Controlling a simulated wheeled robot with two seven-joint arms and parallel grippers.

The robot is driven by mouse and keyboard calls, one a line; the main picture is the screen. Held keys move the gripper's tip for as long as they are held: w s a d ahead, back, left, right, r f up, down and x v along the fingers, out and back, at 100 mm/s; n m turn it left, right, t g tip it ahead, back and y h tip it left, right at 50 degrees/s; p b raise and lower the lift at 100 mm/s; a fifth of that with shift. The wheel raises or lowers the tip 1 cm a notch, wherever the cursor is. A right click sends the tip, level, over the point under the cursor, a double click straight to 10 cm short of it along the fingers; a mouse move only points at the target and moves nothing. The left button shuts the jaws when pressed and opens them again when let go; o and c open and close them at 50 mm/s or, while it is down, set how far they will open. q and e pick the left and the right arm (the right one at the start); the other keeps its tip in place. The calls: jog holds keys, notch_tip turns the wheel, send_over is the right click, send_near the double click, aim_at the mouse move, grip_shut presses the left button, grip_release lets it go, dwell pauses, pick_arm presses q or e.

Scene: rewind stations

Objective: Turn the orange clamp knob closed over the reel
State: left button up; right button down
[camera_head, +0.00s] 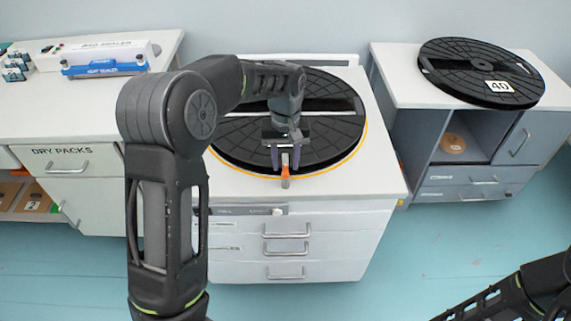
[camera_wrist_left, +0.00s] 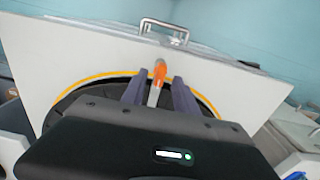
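The orange clamp knob (camera_head: 285,181) is at the front edge of the large black reel (camera_head: 240,150), which lies flat on the middle white cabinet inside a yellow-orange ring. In the left wrist view the knob (camera_wrist_left: 159,70) has an orange end and a paler shaft. My left gripper (camera_head: 285,170) hangs over the reel's front rim, its two dark fingers on either side of the knob. In the left wrist view the fingers (camera_wrist_left: 158,93) stand apart with gaps beside the knob. Contact is not visible. My right arm shows at the lower right; its gripper is out of frame.
Another black reel (camera_head: 480,72) marked 40 lies on the right cabinet (camera_head: 405,92). A bag sealer (camera_head: 100,58) stands on the left counter, above a drawer labelled DRY PACKS (camera_head: 65,158). Floor is clear between cabinets.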

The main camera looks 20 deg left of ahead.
aim_at(285, 169)
pick_arm(q)
notch_tip(285, 169, up, 6)
jog(key=shift+r, duration=0.1)
dwell(0.6)
